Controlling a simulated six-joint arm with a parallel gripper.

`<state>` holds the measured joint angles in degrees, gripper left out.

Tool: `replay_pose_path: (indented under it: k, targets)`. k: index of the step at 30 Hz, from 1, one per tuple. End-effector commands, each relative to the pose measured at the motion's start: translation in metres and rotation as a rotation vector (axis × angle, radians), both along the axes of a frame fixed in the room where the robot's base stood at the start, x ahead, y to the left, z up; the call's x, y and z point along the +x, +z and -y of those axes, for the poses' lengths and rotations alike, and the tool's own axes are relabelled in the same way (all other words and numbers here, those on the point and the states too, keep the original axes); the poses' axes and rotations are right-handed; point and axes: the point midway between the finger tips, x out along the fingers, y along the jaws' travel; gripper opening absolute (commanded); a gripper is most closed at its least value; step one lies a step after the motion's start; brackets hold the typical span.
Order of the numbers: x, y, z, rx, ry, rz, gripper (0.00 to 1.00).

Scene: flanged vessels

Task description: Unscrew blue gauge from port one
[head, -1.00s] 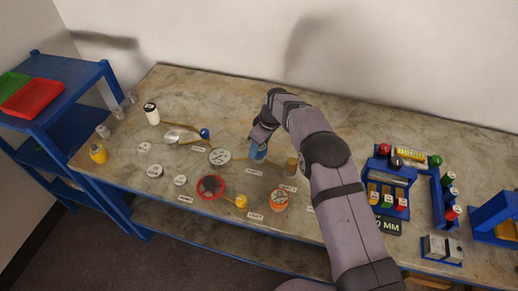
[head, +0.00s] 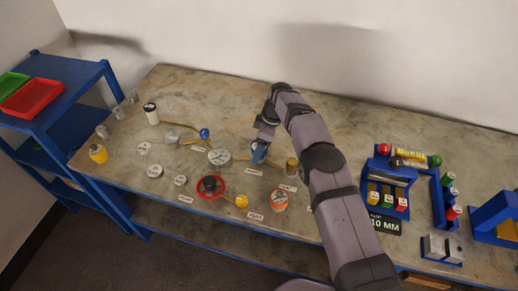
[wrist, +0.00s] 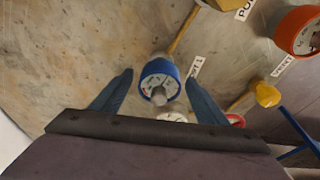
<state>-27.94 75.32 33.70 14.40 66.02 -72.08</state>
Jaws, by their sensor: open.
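The blue gauge (wrist: 160,72), a round white dial in a blue rim, shows in the middle of the wrist view with a grey stem or fitting at its near side. My gripper (wrist: 160,78) is open, with one finger on each side of the gauge and a visible gap to it on both sides. In the head view my gripper (head: 262,143) is over the blue gauge (head: 258,154) and partly hides it. A white label (wrist: 196,67) that seems to read port 1 lies right of the gauge; its port is mostly hidden.
A red ring (head: 222,192) is nearer the front. A blue rack (head: 389,172) stands to the right. The back of the bench is clear.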

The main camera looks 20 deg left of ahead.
Motion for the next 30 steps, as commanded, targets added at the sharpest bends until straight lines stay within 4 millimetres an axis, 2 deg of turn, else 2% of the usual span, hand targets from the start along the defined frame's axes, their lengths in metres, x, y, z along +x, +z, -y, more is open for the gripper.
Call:
replay_pose_path:
  k: [8,19,30]
  targets:
    - [0.001,0.019,0.005,0.001,-0.001,0.003,0.68]
    - [0.002,0.064,0.016,0.002,-0.001,0.003,0.68]
    - [0.002,0.072,0.018,0.001,0.001,0.001,0.68]
